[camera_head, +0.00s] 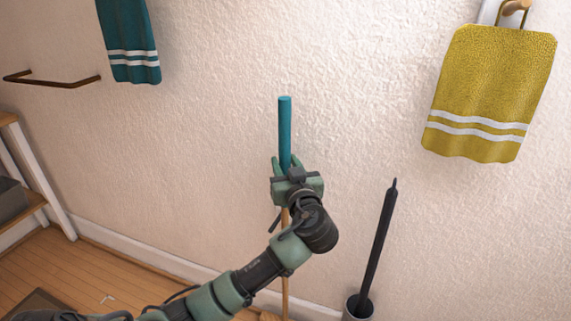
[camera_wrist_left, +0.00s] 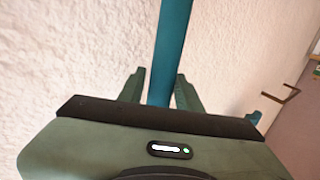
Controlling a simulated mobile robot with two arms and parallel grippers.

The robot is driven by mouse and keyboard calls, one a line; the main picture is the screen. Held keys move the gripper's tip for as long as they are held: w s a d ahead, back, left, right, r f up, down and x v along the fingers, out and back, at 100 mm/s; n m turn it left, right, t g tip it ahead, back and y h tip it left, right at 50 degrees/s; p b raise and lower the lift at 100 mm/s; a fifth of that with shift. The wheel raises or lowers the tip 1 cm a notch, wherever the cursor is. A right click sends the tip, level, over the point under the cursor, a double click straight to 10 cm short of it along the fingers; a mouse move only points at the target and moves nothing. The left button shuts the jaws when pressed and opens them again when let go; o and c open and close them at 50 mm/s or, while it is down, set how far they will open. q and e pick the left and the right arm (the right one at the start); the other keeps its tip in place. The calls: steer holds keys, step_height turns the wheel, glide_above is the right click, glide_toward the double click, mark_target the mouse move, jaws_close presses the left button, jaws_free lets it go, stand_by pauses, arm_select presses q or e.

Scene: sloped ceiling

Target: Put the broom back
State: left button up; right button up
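The broom (camera_head: 285,125) stands nearly upright close to the wall, with a teal upper handle and a wooden lower stick. My left gripper (camera_head: 286,164) is at the lower part of the teal section, with one finger on each side. In the left wrist view the teal handle (camera_wrist_left: 173,45) runs between the two fingers of my left gripper (camera_wrist_left: 162,88), which appear closed against it. The wooden stick is partly hidden behind my arm, and the broom's head is mostly out of frame at the bottom. My right gripper is not in view.
A dark brush (camera_head: 380,240) stands in a grey holder (camera_head: 357,308) to the right. A yellow towel (camera_head: 489,90) and a teal towel (camera_head: 130,40) hang on the wall. A bar (camera_head: 50,78) and a wooden shelf (camera_head: 30,210) are at left. The wall around the handle is bare.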

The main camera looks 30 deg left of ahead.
arm_select(q)
steer(key=shift+o, duration=0.6)
steer(key=shift+r, duration=0.1)
steer(key=v, duration=1.1)
steer(key=s+d+f+m+g+h, duration=0.1)
steer(key=s+f+m+h, duration=0.15)
steer(key=f, duration=0.55)
steer(key=s+d+f+m+g+h, duration=0.1)
steer(key=f+m+h, duration=0.15)
steer(key=f, duration=0.65)
steer(key=s+d+f+m+g+h, duration=0.1)
steer(key=s+f+m+g+h, duration=0.15)
steer(key=f, duration=0.55)
steer(key=s+d+f+m+g+h, duration=0.2)
steer(key=s+d+f+h, duration=0.1)
steer(key=s+f, duration=0.6)
steer(key=s+d+f+m+g+h, duration=0.2)
steer(key=s+d+f+h, duration=0.1)
steer(key=s+f, duration=0.7)
steer(key=shift+s+d+g, duration=0.2)
steer(key=shift+s+g, duration=0.1)
steer(key=shift+g, duration=0.05)
